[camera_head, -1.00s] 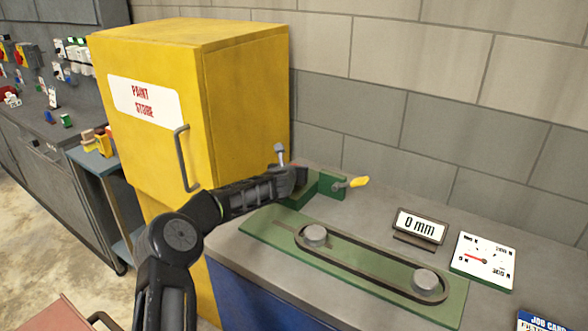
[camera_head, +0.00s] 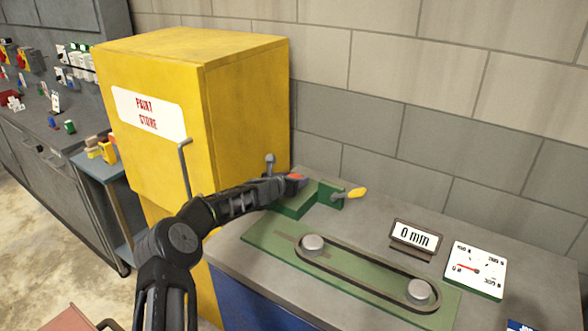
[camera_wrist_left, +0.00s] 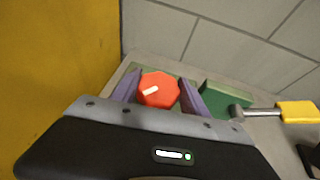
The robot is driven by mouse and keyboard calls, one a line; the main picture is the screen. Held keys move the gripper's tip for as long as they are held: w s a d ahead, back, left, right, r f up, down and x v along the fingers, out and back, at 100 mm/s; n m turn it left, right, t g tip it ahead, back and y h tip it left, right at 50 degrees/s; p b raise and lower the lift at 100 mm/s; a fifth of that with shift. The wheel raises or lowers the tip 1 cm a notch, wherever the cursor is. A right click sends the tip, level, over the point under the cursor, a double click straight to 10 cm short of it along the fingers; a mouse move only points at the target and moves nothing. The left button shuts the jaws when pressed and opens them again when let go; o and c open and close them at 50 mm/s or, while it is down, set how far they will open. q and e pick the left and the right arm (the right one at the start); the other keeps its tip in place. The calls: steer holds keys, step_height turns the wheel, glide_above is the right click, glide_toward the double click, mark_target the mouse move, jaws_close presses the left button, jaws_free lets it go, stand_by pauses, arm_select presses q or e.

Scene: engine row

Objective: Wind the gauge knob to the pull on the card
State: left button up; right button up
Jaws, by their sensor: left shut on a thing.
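My left gripper (camera_head: 292,180) reaches over the green block (camera_head: 296,208) at the back left of the bench. In the left wrist view its two fingers stand on either side of a red knob (camera_wrist_left: 158,89) with a white mark, and it is shut on it. In the head view only a bit of the red knob (camera_head: 296,177) shows. The white dial card (camera_head: 474,272) lies at the right, its red needle pointing left to the 0 mark. The display (camera_head: 415,238) reads 0 mm. The job card (camera_head: 522,326) is almost wholly cut off. My right gripper is not in view.
A green plate (camera_head: 266,236) bears two pulleys (camera_head: 313,244) with a dark belt around them. A yellow-handled lever (camera_head: 357,193) sticks out from a green block beside the knob. The yellow paint cabinet (camera_head: 245,115) stands close at the left; the wall is behind.

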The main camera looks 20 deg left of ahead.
arm_select(q)
steer(key=shift+r+m+h+p, duration=0.3)
steer(key=shift+m+h+p, duration=0.1)
steer(key=shift+h+p, duration=0.1)
steer(key=shift+f+m+h, duration=0.15)
steer(key=shift+m+h, duration=0.15)
steer(key=shift+w+a+f+m+h, duration=0.1)
steer(key=shift+f+m+h, duration=0.05)
steer(key=shift+m+h, duration=0.2)
steer(key=m+h+b, duration=0.1)
steer(key=h+b, duration=0.1)
steer(key=b, duration=0.1)
steer(key=shift+w+a+m+g+b, duration=0.1)
steer(key=shift+m+g+b, duration=0.2)
steer(key=shift+m, duration=0.05)
steer(key=shift+m+g+h+b, duration=0.35)
steer(key=shift+h+b, duration=0.2)
steer(key=shift+b, duration=0.35)
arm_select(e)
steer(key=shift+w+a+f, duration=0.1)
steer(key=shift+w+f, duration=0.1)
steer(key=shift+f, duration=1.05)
arm_select(q)
steer(key=o, duration=1.4)
steer(key=shift+s+d, duration=0.2)
steer(key=shift+c, duration=0.2)
